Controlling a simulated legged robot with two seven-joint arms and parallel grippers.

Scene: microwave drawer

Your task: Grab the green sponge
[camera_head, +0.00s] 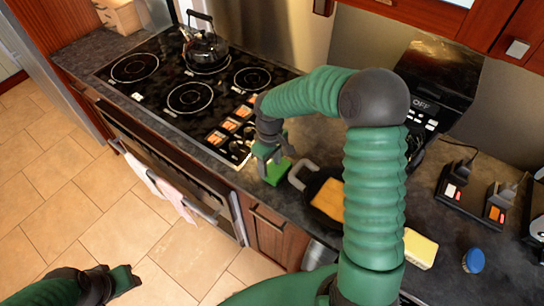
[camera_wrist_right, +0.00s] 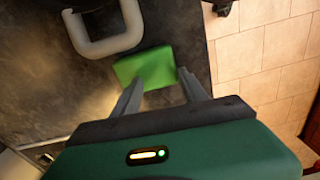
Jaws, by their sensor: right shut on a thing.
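The green sponge (camera_head: 276,172) is at the front edge of the dark counter, just right of the stove, in the head view. My right gripper (camera_head: 270,160) reaches down onto it and is shut on it. In the right wrist view the bright green sponge (camera_wrist_right: 145,66) sits between the two grey fingertips (camera_wrist_right: 158,80). Whether it still touches the counter I cannot tell. My left gripper (camera_head: 122,282) is low at the left, over the tiled floor and away from the counter. Its finger opening cannot be made out.
A grey handle (camera_head: 301,176) stands right beside the sponge, by a dark tray with an orange cloth-like piece (camera_head: 329,200). The stove (camera_head: 190,90) with a kettle (camera_head: 205,50) is to the left. A yellow sponge (camera_head: 420,249) and a blue round item (camera_head: 473,260) lie right.

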